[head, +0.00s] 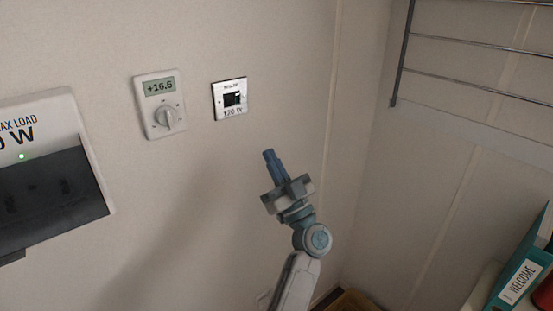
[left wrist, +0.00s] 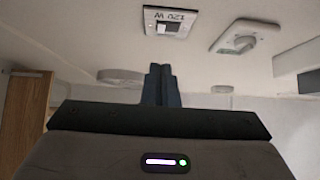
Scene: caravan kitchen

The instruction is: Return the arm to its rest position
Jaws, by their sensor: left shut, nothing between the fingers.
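My left gripper (head: 270,156) is in the middle of the head view, in front of the wall and below the small switch plate. Its fingers are closed together with nothing between them, and it points up toward the wall. It also shows in the left wrist view (left wrist: 161,72), fingers together. The switch plate (head: 230,98) with a dark rocker is on the wall, and it shows upside down in the left wrist view (left wrist: 170,22). The gripper is apart from it in the picture. My right gripper is not in view.
A thermostat (head: 159,103) reading +16.5 is left of the plate. A socket box (head: 45,165) with a dark cover and green light is at the far left. A metal rack (head: 480,45) is at upper right. A teal WELCOME binder (head: 520,275) stands at lower right.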

